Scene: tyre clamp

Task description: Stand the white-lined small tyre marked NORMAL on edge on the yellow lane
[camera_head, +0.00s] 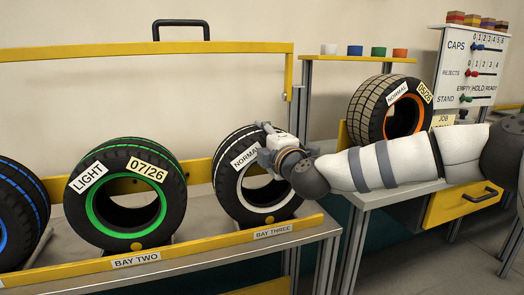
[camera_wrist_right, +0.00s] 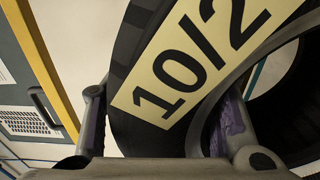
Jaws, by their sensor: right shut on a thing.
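The white-lined small tyre (camera_head: 229,193) marked NORMAL stands upright on edge in BAY THREE of the rack (camera_head: 196,258). My right gripper (camera_head: 268,152) is at its upper right part and shut on its wall. In the right wrist view, the fingers of the gripper (camera_wrist_right: 165,112) lie on either side of the wall of the tyre (camera_wrist_right: 138,38), one inside the hole. A cream label reading "10/2" shows between them, its end cut off. My right arm comes in from the right. My left gripper is out of view. I cannot make out which surface is the yellow lane.
A green-lined tyre (camera_head: 173,205) marked LIGHT stands in BAY TWO, and a blue-lined tyre (camera_head: 12,212) is at the left edge. An orange-lined tyre (camera_head: 368,105) marked NORMAL is on the right bench. A control panel (camera_head: 470,68) stands behind my arm.

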